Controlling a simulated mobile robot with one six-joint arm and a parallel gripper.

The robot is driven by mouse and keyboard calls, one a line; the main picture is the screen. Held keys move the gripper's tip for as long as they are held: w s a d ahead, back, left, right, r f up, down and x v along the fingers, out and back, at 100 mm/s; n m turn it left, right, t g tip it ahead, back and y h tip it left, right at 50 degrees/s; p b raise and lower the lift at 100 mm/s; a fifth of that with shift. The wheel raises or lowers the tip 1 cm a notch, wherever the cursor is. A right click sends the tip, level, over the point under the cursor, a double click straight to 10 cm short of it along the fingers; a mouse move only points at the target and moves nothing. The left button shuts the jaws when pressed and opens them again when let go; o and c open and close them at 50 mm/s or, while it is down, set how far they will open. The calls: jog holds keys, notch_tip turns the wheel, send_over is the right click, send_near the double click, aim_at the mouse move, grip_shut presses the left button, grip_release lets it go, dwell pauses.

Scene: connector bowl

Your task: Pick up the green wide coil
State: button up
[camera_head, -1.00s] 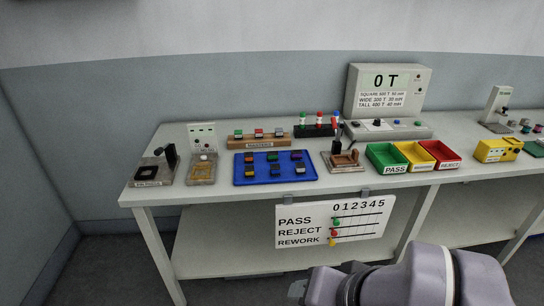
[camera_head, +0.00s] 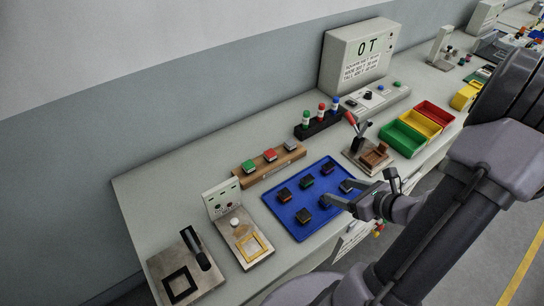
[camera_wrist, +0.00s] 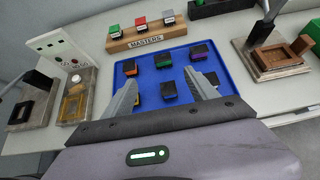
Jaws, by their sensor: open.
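A blue tray (camera_head: 272,200) holds several dark-topped coils in two rows. The coil in the middle of the back row shows a green side, and I take it for the green wide coil (camera_head: 306,182); it also shows in the wrist view (camera_wrist: 164,62). My gripper (camera_head: 361,188) is open and empty, over the tray's front right part in the head view. In the wrist view its fingers (camera_wrist: 161,77) spread over the tray, with the green coil beyond and between the fingertips, apart from them. A blue-sided coil (camera_wrist: 168,91) lies nearer, between the fingers.
A wooden masters rack (camera_head: 272,170) with green, red and grey pieces stands behind the tray. Fixtures stand left of the tray (camera_head: 243,243) and right of it (camera_head: 370,157), the right one with a raised lever. Green, yellow and red bins (camera_head: 402,139) stand farther right.

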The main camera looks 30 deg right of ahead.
aim_at(308, 180)
jog(key=b+x, duration=0.1)
jog(key=x, duration=0.4)
jog(key=b+x, duration=0.2)
jog(key=x, duration=0.4)
jog(key=b+x, duration=0.2)
jog(key=x, duration=0.3)
jog(key=shift+s+d+f, duration=0.1)
jog(key=shift+d+f, duration=0.15)
jog(key=shift+f, duration=0.25)
jog(key=shift+r, duration=0.1)
jog(key=c, duration=1.5)
jog(key=shift+o, duration=0.2)
